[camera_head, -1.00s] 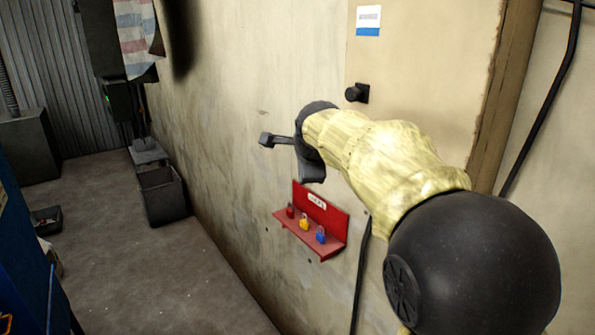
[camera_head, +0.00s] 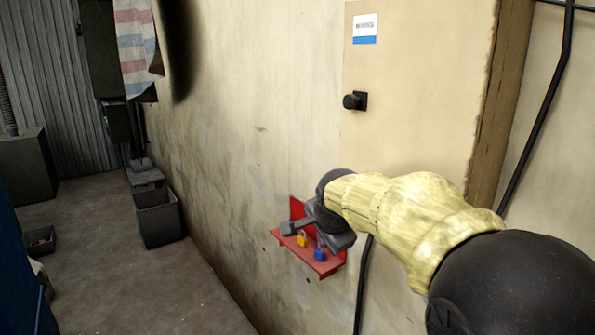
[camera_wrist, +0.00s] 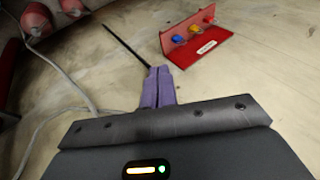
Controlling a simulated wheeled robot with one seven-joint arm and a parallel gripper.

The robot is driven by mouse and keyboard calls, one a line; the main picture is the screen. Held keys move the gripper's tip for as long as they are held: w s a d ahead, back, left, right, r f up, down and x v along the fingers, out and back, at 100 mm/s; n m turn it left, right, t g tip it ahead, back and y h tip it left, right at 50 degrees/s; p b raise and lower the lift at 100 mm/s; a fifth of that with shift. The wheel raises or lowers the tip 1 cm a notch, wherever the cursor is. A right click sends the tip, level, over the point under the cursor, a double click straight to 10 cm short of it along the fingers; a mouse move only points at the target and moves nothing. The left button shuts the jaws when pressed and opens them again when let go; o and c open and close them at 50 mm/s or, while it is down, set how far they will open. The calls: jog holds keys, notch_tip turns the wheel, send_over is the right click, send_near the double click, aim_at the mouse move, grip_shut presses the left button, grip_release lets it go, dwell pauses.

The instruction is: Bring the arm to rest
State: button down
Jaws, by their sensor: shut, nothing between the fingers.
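My gripper (camera_wrist: 158,74) is shut and empty, its two purple fingers together in the wrist view. In the head view, my grey gripper body (camera_head: 332,238) hangs in front of the red wall shelf (camera_head: 322,266) and covers part of it; the fingertips cannot be made out there. My arm reaches in from the lower right in a yellow sleeve. The shelf also shows in the wrist view (camera_wrist: 222,42), apart from the fingers. On it are a yellow padlock (camera_head: 302,241), a blue padlock (camera_head: 320,254) and a red padlock (camera_wrist: 208,18), which is hidden in the head view.
A beige cabinet or panel (camera_head: 420,120) with a black knob (camera_head: 355,101) is on the wall above the arm. Black cables (camera_head: 545,110) run along the wall. A grey bin (camera_head: 158,217) stands on the floor at the left. The floor between is clear.

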jog(key=s+d+f+n+g+b, duration=0.1)
jog(key=s+d+f+n+b, duration=0.1)
jog(key=s+f, duration=0.5)
jog(key=s+d+f+n+g+b, duration=0.2)
jog(key=s+d+f+n, duration=0.2)
jog(key=s+f, duration=0.4)
jog(key=s+d+f+n+g+b, duration=0.1)
jog(key=s+f+n, duration=0.4)
jog(key=f, duration=0.7)
jog(key=s+d+b, duration=0.1)
jog(key=s+d, duration=0.1)
jog(key=shift+s+d+f+n+g+h, duration=0.15)
jog(key=shift+d+f+n+g+h, duration=0.15)
jog(key=shift+g, duration=0.1)
